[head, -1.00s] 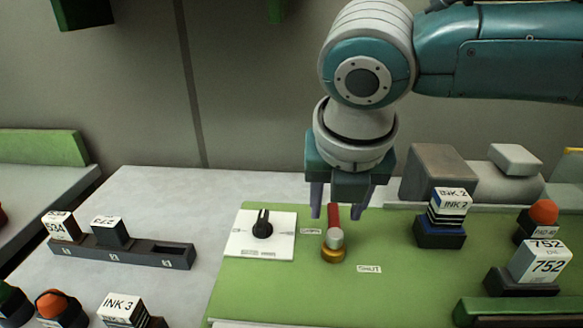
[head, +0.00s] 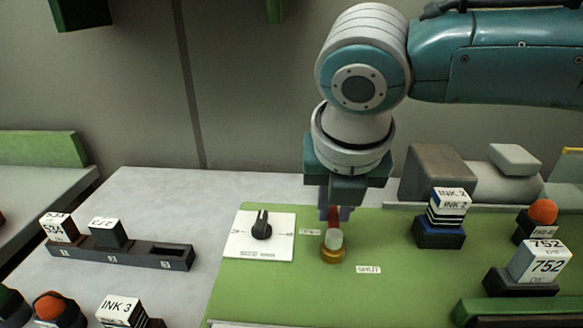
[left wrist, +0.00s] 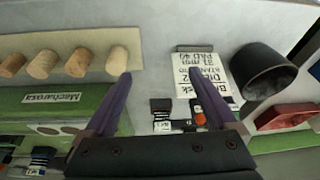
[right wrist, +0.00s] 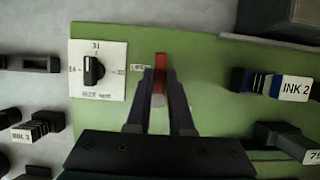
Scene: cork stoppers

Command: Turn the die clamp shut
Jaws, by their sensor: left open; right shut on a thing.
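The die clamp (head: 333,250) stands on the green mat, with a brass base, a pale round hub and a red lever pointing toward the back. My right gripper (head: 336,213) points down and is shut on the red lever, which also shows between the fingers in the right wrist view (right wrist: 161,62). The "OPEN" label (head: 310,232) lies left of the lever. The "SHUT" label (head: 368,269) lies in front and to the right of the clamp. My left gripper (left wrist: 160,73) is open and empty, seen only in its wrist view.
A white dial plate (head: 245,248) with a black knob is left of the clamp. The INK 2 block (head: 449,210) and the 752 block (head: 540,262) stand to the right. In the left wrist view, corks lie on a tan strip (left wrist: 85,42) near a black cup (left wrist: 262,72).

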